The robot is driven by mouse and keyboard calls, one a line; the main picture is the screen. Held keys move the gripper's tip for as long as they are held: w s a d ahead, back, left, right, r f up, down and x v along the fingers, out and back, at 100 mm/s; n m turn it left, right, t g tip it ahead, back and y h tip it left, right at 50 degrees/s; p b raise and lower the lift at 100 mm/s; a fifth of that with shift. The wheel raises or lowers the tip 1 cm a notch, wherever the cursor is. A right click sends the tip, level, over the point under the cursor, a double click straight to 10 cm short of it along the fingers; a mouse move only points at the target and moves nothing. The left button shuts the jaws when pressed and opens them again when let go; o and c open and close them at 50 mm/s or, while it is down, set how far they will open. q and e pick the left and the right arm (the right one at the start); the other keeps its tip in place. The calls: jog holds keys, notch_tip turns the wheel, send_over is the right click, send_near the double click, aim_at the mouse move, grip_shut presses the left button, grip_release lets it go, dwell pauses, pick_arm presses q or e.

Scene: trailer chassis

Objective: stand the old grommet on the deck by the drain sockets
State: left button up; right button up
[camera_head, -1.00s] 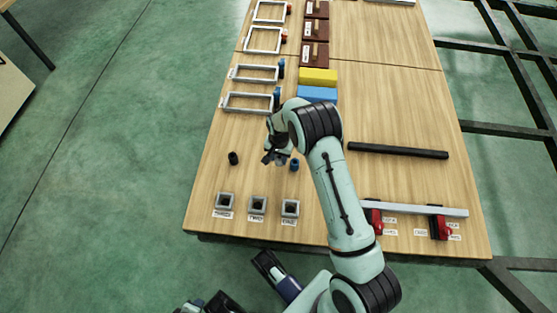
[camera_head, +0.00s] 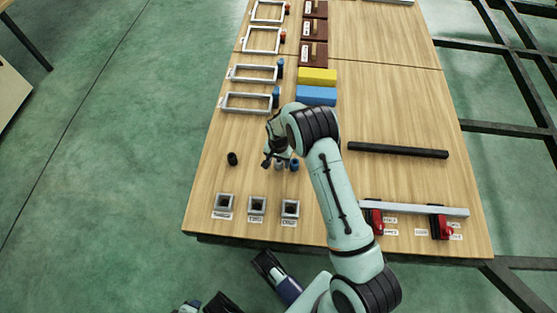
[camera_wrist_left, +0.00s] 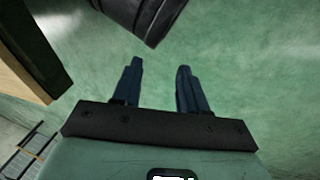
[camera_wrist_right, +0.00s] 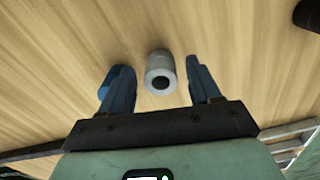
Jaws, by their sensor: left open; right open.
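A grey, hollow grommet (camera_wrist_right: 160,72) stands upright on the wooden deck, between the fingers of my right gripper (camera_wrist_right: 157,68); both fingers are apart from it. In the head view this grommet (camera_head: 280,166) shows just below my right gripper (camera_head: 276,158), which is open. A blue grommet (camera_head: 295,165) stands close on its right, and is partly behind a finger in the right wrist view (camera_wrist_right: 105,84). A black grommet (camera_head: 232,158) stands to the left. The drain sockets, three grey square blocks (camera_head: 257,206), line the near edge. My left gripper (camera_wrist_left: 159,68) is open and empty over the floor.
White frames (camera_head: 247,103) and a blue block (camera_head: 316,96) and yellow block (camera_head: 317,76) lie beyond. A black bar (camera_head: 397,150) lies to the right, with a grey rail (camera_head: 415,210) on red holders nearer. Deck left of the gripper is mostly clear.

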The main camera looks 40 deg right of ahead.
aim_at(278, 161)
pick_arm(q)
jog(key=shift+g+h, duration=0.4)
jog(key=shift+g, duration=0.3)
jog(key=s+r+p, duration=0.1)
jog(key=s+d+r, duration=0.1)
jog(key=s, duration=0.1)
jog(key=s+d+r+p, duration=0.1)
jog(key=shift+s+d+r+p, duration=0.1)
jog(key=shift+s+d+p, duration=0.05)
jog(key=shift+s+p, duration=0.15)
pick_arm(e)
notch_tip(278, 161, up, 12)
pick_arm(q)
jog(key=shift+w, duration=0.1)
pick_arm(e)
jog(key=shift+r, duration=0.1)
